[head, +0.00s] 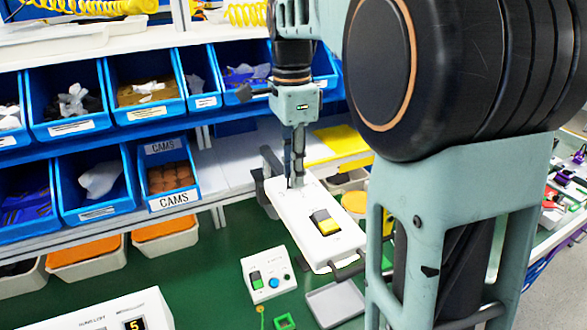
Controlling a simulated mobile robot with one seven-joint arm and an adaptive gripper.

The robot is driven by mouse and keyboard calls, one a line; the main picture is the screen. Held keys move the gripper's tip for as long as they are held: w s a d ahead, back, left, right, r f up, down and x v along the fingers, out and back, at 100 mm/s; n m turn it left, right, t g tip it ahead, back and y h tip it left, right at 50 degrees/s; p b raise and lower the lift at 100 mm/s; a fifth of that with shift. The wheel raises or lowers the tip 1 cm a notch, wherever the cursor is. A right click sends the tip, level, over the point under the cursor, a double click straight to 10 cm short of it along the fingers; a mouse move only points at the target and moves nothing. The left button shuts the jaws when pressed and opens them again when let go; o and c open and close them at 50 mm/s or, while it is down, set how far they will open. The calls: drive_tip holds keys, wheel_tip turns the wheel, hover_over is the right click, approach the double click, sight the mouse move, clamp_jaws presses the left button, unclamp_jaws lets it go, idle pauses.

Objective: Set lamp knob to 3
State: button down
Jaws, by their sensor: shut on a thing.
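A white panel box (345,237) with a black and yellow rocker switch (325,222) stands on the green bench in the middle of the head view. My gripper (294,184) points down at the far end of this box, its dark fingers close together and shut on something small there. The fingers hide most of what they hold. It appears to be the knob, but I cannot read its setting or any numbers around it. No lit lamp is clearly visible.
A smaller white box (268,273) with a green switch and a blue button sits in front. A grey tray (336,303) lies to its right. A box with a digit display (134,325) is at lower left. Blue bins (92,185) line the back. My arm covers the right.

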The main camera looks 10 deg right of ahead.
drive_tip(key=c, duration=1.7)
unclamp_jaws()
drive_tip(key=r, duration=1.2)
drive_tip(key=shift+w, duration=0.25)
